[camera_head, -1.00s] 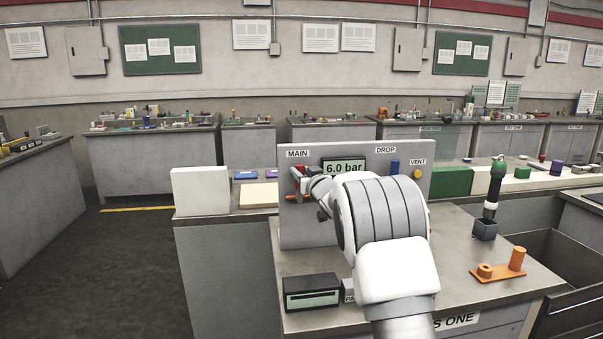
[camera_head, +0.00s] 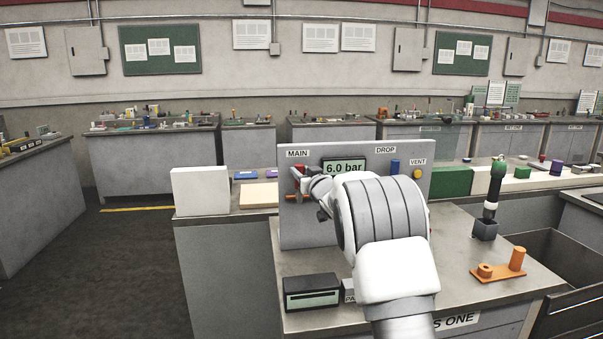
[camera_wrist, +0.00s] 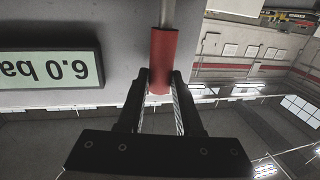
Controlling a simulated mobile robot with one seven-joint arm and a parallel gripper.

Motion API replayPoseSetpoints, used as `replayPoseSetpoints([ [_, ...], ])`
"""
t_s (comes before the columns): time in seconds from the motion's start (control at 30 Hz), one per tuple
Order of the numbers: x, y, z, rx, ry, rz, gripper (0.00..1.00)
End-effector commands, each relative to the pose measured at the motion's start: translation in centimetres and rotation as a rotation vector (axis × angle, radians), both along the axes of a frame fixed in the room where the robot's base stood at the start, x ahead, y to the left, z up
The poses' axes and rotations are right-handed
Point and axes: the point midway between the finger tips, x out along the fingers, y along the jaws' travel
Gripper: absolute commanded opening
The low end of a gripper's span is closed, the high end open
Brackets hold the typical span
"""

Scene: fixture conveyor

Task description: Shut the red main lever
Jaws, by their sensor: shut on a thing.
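The red main lever (camera_wrist: 163,56) shows in the wrist view as a red cylindrical grip on a thin grey rod. My gripper (camera_wrist: 160,82) has its two dark fingers on either side of the lever's near end and is shut on it. In the head view the lever (camera_head: 298,169) shows as a small red part under the MAIN label on the grey panel (camera_head: 293,228). My arm covers much of the panel there, and the fingertips are hard to make out. The panel's display (camera_head: 345,167) reads 6.0 bar; it also shows upside down in the wrist view (camera_wrist: 48,69).
The panel also carries a blue part (camera_head: 395,166) under DROP and a yellow knob (camera_head: 418,173) by VENT. A black box (camera_head: 312,292) stands in front of it. A green-and-black tool (camera_head: 495,185) stands in a holder at right, near an orange fixture (camera_head: 498,271).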

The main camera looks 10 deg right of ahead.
Motion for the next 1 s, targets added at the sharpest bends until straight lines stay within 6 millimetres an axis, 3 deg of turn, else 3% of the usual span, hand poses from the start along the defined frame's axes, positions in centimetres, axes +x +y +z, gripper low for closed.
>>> replayPoseSetpoints([
  [0.57, 0.0, 0.4, 0.0, -0.039, -0.002, 0.001, 0.0],
  [1.0, 0.0, 3.5, -0.7, -0.356, -0.003, 0.002, 0.0],
])
